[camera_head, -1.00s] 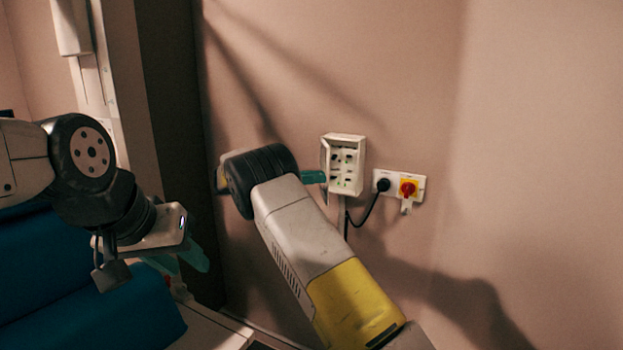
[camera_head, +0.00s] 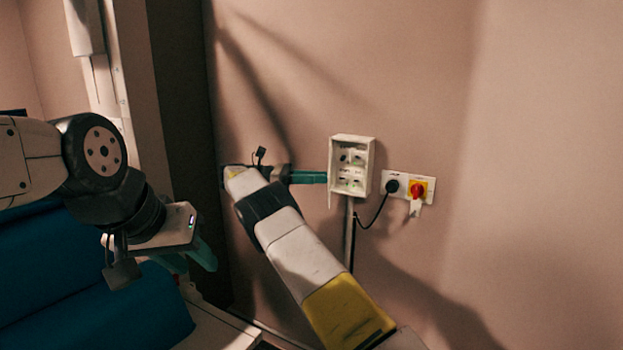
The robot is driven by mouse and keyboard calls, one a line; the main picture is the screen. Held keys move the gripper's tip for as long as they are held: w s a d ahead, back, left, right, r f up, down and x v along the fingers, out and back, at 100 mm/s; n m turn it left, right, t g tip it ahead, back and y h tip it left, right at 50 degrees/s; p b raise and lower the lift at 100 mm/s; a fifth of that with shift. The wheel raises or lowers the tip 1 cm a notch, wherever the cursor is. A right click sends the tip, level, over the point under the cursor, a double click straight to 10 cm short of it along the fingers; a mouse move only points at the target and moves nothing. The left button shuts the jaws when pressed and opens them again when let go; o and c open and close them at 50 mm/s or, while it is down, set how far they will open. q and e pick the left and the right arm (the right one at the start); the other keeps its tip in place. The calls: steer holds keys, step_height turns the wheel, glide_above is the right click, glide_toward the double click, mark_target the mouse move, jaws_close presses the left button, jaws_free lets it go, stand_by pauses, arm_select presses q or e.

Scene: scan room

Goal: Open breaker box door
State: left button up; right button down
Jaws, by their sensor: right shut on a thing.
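The small white breaker box (camera_head: 369,166) is on the wall right of the picture's middle. Its front is uncovered and its switches show. The door (camera_head: 330,195) shows as a thin edge-on strip at the box's left side, swung out from the front. My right gripper (camera_head: 322,177) reaches in from the left of the box, its teal fingers shut on the door. The exact grip is too small to make out. My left gripper (camera_head: 190,260) is at the lower left, far from the box, pointing down, with its teal fingers apart and empty.
A white wall plate with a black plug (camera_head: 391,186) and a red-yellow rotary switch (camera_head: 418,189) is right of the box. A cable and conduit (camera_head: 349,235) run below it. Blue padding (camera_head: 40,265) is at the lower left. The wall on the right is clear.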

steer(key=shift+r, duration=0.1)
steer(key=c, duration=1.4)
jaws_free()
steer(key=shift+o, duration=0.2)
steer(key=s+a+r, duration=0.1)
steer(key=s+r, duration=0.1)
steer(key=s, duration=0.6)
steer(key=s+a+r, duration=0.1)
steer(key=s+r, duration=0.2)
steer(key=s, duration=0.4)
steer(key=shift+s, duration=0.4)
steer(key=shift+c, duration=0.5)
